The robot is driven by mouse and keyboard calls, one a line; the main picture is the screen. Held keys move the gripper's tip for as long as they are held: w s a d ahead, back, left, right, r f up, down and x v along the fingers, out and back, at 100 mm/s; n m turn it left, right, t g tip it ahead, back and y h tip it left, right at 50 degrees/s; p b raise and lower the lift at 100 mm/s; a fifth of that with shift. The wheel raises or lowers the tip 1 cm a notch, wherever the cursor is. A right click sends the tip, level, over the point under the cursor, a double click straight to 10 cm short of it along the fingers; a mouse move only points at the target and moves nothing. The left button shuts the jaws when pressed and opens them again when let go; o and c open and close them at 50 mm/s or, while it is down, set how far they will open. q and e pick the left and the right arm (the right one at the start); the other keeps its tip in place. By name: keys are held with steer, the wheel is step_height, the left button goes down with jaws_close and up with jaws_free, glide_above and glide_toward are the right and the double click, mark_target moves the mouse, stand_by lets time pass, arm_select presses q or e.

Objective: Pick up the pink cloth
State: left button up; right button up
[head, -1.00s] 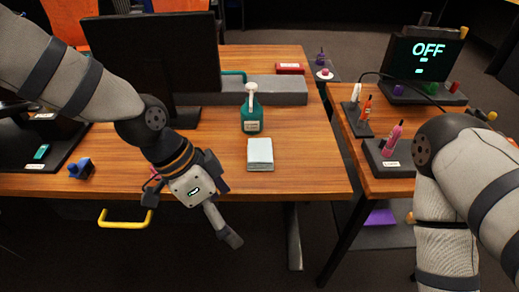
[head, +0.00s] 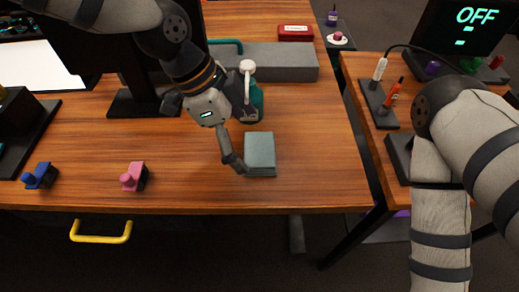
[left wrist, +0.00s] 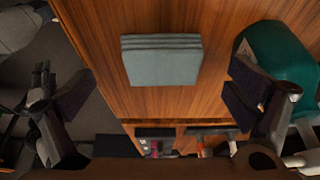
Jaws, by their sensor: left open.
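I see no pink cloth. A folded grey-green cloth (head: 259,151) lies flat in a stack near the table's front edge. It also shows in the left wrist view (left wrist: 162,62), at the top centre. My left gripper (head: 243,142) is open and empty, close above the cloth's left side, with one finger beside its front left corner. In the left wrist view the fingers of my left gripper (left wrist: 160,105) are spread wide, with the cloth beyond and between them. My right forearm shows at the right, but its gripper is out of view.
A green spray bottle (head: 256,100) stands just behind the cloth, near the left gripper's far finger. A pink knobbed block (head: 134,178) and a blue one (head: 41,176) stand to the left. A grey box (head: 285,62) lies behind. Bare table (head: 318,150) is right of the cloth.

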mark_target(251, 149)
arm_select(q)
steer(key=x, duration=0.3)
steer(key=shift+f, duration=0.1)
steer(key=shift+a, duration=0.1)
steer(key=shift+c, duration=0.3)
steer(key=c, duration=1)
